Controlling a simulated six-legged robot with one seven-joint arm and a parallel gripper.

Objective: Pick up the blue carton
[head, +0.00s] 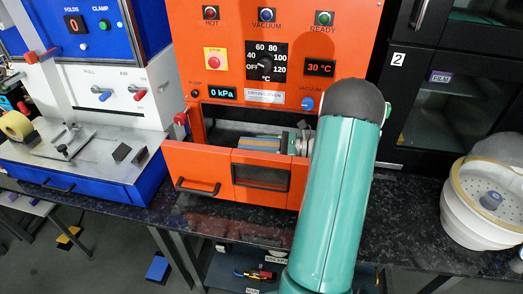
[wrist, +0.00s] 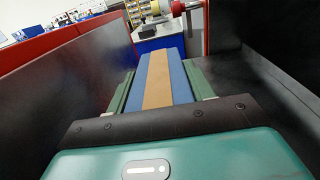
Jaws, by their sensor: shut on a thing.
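The blue carton (wrist: 178,80) has a tan band down its middle. In the wrist view it lies between the two green fingers of my gripper (wrist: 163,88), which is shut on its sides. In the head view the carton (head: 258,144) and my gripper (head: 282,143) are low inside the open orange drawer (head: 205,165) of the drying oven. The drawer front hides the carton's lower part, so I cannot tell whether it touches the drawer floor. My arm covers the drawer's right end.
The drawer's walls stand close around my gripper. The orange oven panel (head: 225,80) rises behind it. A blue and white press (head: 100,60) stands left. A white tub (head: 465,225) stands right on the dark counter (head: 410,215). A blue block (head: 157,268) is down below the counter.

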